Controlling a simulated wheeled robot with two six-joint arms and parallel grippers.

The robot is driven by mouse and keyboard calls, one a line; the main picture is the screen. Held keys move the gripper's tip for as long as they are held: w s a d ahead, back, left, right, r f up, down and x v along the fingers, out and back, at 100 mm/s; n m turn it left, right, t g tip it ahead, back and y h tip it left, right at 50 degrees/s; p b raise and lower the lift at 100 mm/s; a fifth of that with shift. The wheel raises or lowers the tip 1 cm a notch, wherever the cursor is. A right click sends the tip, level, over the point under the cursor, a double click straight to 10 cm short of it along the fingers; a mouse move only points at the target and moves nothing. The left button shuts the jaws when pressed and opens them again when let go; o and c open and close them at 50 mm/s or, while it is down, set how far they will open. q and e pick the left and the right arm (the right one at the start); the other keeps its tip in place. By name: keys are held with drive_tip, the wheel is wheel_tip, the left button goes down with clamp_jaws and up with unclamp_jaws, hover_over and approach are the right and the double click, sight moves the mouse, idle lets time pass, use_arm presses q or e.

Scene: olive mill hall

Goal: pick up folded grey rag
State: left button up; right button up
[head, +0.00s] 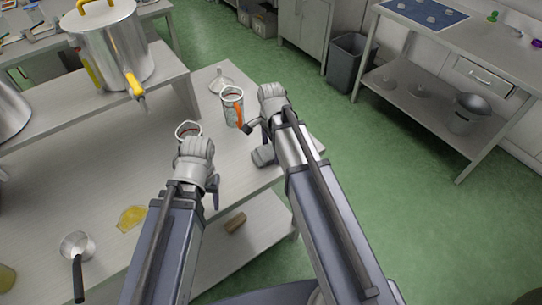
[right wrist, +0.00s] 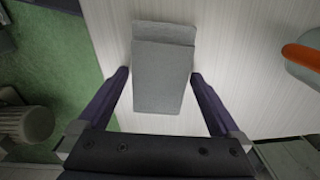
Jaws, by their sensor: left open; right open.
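The folded grey rag (right wrist: 163,70) lies on the pale table top in the right wrist view, a flat block with a fold line near its far end. My right gripper (right wrist: 160,76) is open, with one finger on either side of the rag's lower part and small gaps beside it. I cannot tell the height of the fingertips above the table. In the head view my right gripper (head: 257,140) is over the table's right edge and largely hides the rag. My left gripper (head: 197,160) is open and away from the rag, over the table further left.
A can-like mug with an orange handle (head: 232,107) stands close to my right gripper. Another mug (head: 188,130) is behind my left gripper. A yellow patch (head: 132,217) and a small saucepan (head: 77,246) are at left. A large pot (head: 108,45) stands on the raised shelf. Green floor lies right.

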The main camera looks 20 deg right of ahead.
sight(271, 150)
drive_tip(key=shift+r, duration=0.1)
drive_tip(key=c, duration=1.1)
drive_tip(key=shift+c, duration=0.2)
use_arm(q)
drive_tip(key=shift+r, duration=0.1)
wheel_tip(271, 150, up, 10)
drive_tip(key=p, duration=1)
use_arm(e)
wheel_tip(271, 150, up, 10)
drive_tip(key=o, duration=0.8)
drive_tip(key=c, duration=0.6)
